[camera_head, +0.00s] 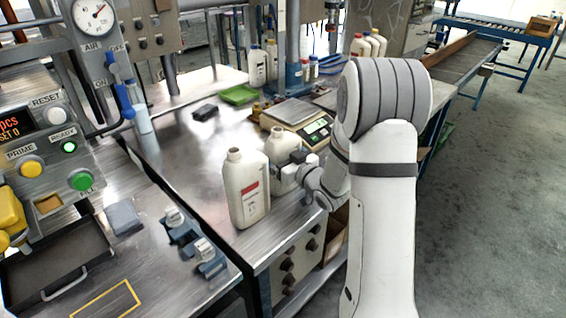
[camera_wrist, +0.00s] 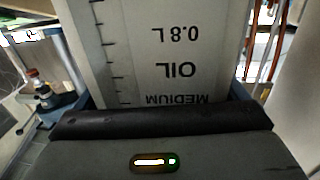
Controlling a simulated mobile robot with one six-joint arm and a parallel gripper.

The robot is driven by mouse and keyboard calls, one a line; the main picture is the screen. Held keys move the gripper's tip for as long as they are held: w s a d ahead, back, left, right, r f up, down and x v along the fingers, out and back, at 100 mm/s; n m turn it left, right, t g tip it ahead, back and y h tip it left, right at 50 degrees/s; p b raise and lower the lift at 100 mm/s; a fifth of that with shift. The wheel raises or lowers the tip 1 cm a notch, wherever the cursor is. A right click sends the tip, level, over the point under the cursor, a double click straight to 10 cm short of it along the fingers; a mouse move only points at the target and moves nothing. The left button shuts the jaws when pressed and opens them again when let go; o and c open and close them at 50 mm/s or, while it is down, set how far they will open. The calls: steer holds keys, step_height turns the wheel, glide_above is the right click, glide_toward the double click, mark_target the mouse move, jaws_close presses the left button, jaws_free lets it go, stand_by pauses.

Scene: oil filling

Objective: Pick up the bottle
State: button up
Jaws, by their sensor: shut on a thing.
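Two white open-necked bottles stand upright side by side near the front corner of the steel bench. The nearer bottle (camera_head: 246,190) has a red and white label. The bottle behind it (camera_head: 277,150) is partly hidden by the nearer one and by my gripper (camera_head: 296,160). My gripper reaches it from the right and is shut on it. In the wrist view the held bottle (camera_wrist: 130,45) fills the middle, with upside-down print "OIL", "MEDIUM", "0.8 L" and a scale. I cannot tell whether its base touches the bench.
A scale (camera_head: 295,112) stands behind the bottles, with a green tray (camera_head: 239,95) farther back. The filling machine panel (camera_head: 55,150) is at the left. Blue clamps (camera_head: 190,238) sit on the front-left surface. The bench left of the bottles is mostly clear.

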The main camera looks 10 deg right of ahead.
step_height(320, 180, up, 10)
steer(key=shift+r+p, duration=0.1)
steer(key=shift+p, duration=0.25)
stand_by(0.7)
